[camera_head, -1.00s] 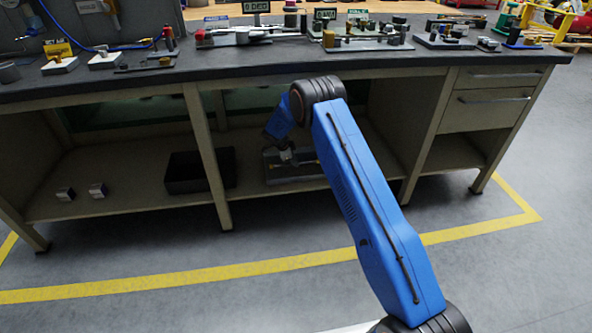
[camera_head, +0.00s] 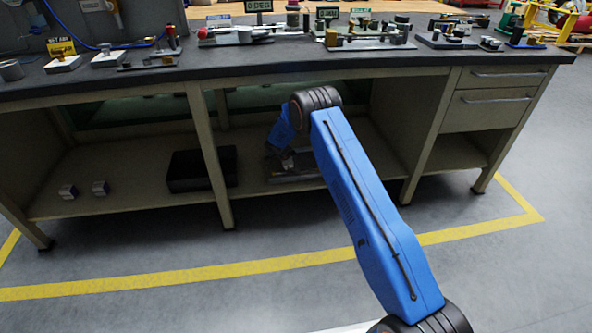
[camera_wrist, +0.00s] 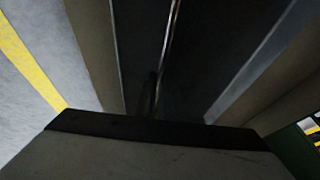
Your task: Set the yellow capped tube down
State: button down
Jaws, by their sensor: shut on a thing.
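My gripper (camera_head: 286,161) is in the lower bay of the workbench, low over the shelf, partly hidden behind my own arm. It is shut on the yellow capped tube, which is too dark and small to make out clearly. A grey tray-like fixture (camera_head: 292,178) lies on the shelf just below the gripper. In the wrist view a dark channel with a thin bright line (camera_wrist: 172,30) runs up the middle. I cannot tell the tube from its surroundings there, nor whether it touches the shelf.
The bench top (camera_head: 240,72) overhangs the shelf (camera_head: 130,190). A black bin (camera_head: 190,172) stands left of the gripper, beyond a bench leg (camera_head: 211,150). The shelf between the blocks and bin is clear.

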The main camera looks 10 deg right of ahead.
jog(key=shift+s+f, duration=0.1)
jog(key=shift+f, duration=0.25)
jog(key=shift+f, duration=0.2)
jog(key=c, duration=1.9)
grip_release()
jog(key=shift+s+f, duration=0.1)
jog(key=shift+o, duration=0.2)
jog(key=shift+s, duration=0.1)
jog(key=shift+r, duration=0.25)
jog(key=v, duration=1.2)
jog(key=shift+w+r, duration=0.2)
jog(key=shift+r, duration=0.3)
